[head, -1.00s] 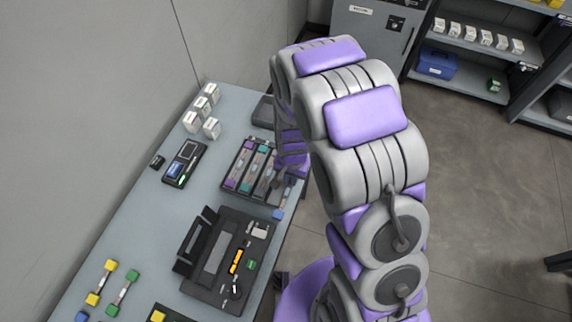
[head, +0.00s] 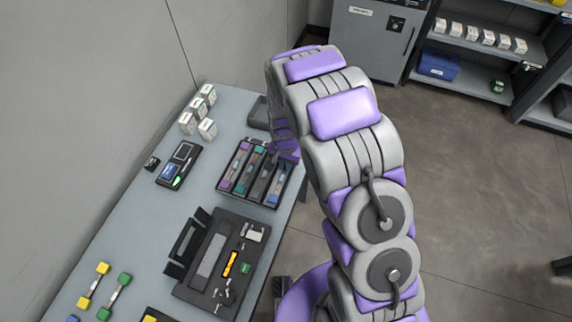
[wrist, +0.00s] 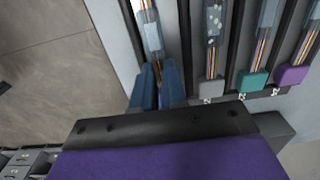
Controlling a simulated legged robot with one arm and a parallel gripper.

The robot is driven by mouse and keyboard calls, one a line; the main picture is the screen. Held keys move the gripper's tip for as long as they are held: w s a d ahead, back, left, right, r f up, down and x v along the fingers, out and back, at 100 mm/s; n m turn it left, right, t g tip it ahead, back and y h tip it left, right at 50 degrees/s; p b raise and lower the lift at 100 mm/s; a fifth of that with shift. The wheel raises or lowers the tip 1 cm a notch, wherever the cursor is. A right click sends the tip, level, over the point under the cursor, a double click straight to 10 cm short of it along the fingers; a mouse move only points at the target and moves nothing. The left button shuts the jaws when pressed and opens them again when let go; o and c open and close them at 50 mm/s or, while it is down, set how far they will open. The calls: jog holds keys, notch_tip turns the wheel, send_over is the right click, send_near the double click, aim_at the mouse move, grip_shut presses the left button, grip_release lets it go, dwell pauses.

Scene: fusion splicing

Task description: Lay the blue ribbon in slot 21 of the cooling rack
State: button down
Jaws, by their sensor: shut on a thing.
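The cooling rack (head: 227,187) is a black tray with long parallel slots on the bench, partly hidden by my arm in the head view. The blue ribbon (head: 274,196) is at the rack's rightmost slot, its blue end near the front edge. The wrist view shows the ribbon's clear sleeve and coloured fibres (wrist: 151,34) along the outer slot. My gripper (wrist: 158,86) is shut on the blue ribbon, low at the rack. I cannot tell whether the ribbon touches the slot floor. Slot numbers are too small to read.
Grey, teal (wrist: 251,82) and purple (wrist: 292,75) ended ribbons lie in the neighbouring slots. A small device (head: 180,164) and white boxes (head: 207,129) stand to the left. The bench edge is close on the right.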

jog(key=shift+a+f, duration=0.1)
jog(key=shift+a, duration=0.35)
jog(key=c, duration=1.5)
grip_release()
jog(key=shift+a, duration=0.25)
jog(key=shift+o, duration=0.2)
jog(key=shift+d, duration=0.4)
jog(key=shift+a, duration=0.25)
jog(key=shift+d, duration=0.15)
